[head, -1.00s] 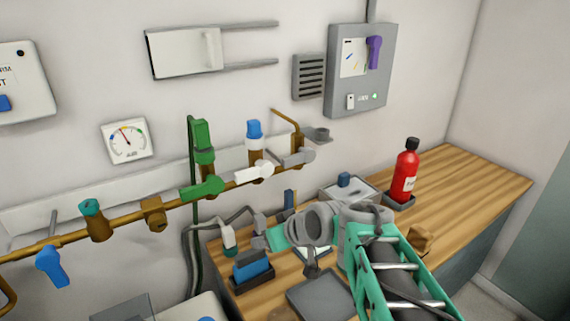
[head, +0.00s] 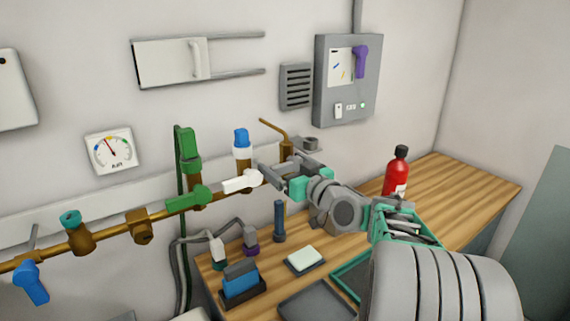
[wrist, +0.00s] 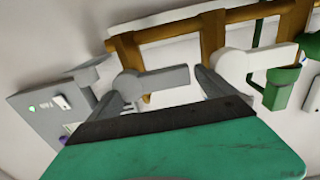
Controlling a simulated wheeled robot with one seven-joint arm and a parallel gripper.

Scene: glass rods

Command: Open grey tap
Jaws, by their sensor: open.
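The grey tap handle (wrist: 160,80) shows in the wrist view as a short lever on the brass pipe, lying crosswise between my two fingertips. My gripper (wrist: 156,84) is open, with one finger near each end of the lever; I cannot tell whether either touches it. In the head view my gripper (head: 278,174) is at the right end of the pipe and hides most of the grey tap.
The white tap handle (head: 240,181) is close to my gripper's left, then the green tap handle (head: 187,197). A bent brass spout (head: 275,129) rises just behind. Below is the wooden bench (head: 455,187) with a red bottle (head: 395,178) and several small items.

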